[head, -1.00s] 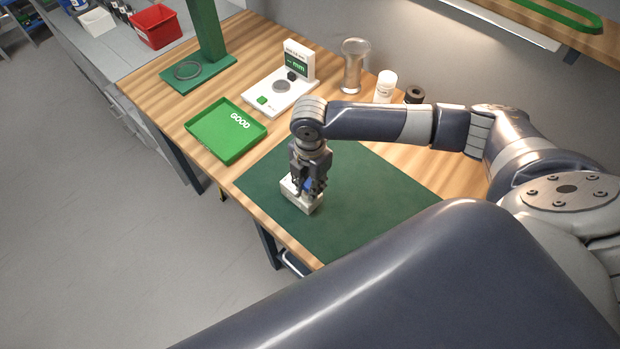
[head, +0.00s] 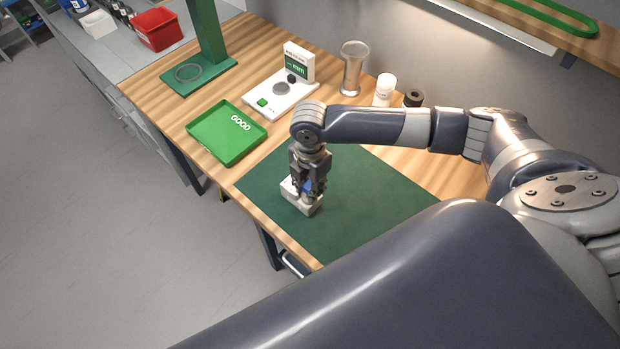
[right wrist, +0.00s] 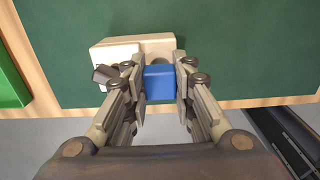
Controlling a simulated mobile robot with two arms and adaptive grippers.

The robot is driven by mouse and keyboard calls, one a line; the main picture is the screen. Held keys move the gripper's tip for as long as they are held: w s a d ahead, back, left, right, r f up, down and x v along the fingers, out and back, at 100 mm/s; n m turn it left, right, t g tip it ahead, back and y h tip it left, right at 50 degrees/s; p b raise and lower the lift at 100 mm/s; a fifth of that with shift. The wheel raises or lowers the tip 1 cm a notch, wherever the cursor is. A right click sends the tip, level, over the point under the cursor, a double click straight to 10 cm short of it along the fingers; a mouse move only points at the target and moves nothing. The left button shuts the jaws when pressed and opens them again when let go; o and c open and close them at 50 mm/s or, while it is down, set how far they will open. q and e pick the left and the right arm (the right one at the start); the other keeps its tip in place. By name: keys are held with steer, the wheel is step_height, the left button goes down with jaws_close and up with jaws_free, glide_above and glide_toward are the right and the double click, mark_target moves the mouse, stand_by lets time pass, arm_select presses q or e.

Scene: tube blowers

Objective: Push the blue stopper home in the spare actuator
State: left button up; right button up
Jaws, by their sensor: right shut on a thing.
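My right gripper (head: 309,180) points down over a cream-white block (head: 300,206) on the green mat. In the right wrist view, my right gripper (right wrist: 160,78) is shut on the blue stopper (right wrist: 159,88), with one finger on each side. The stopper also shows as a small blue patch in the head view (head: 308,187). The cream block (right wrist: 120,52) lies just beyond the stopper, with a round dark opening partly hidden behind the stopper. I cannot tell whether the stopper touches the block or sits in it. My left gripper is not in view.
The green mat (head: 370,195) is bare to the right of the block. A green tray marked GOOD (head: 215,145) lies at its left. A white gauge (head: 265,103), a clear cylinder (head: 352,70), a white bottle (head: 384,88) and a dark round part (head: 413,97) stand behind.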

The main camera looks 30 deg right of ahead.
steer(key=shift+f+b, duration=0.4)
steer(key=shift+f, duration=0.3)
stand_by(0.3)
steer(key=o, duration=0.9)
step_height(320, 180, up, 12)
steer(key=shift+r, duration=0.1)
stand_by(0.5)
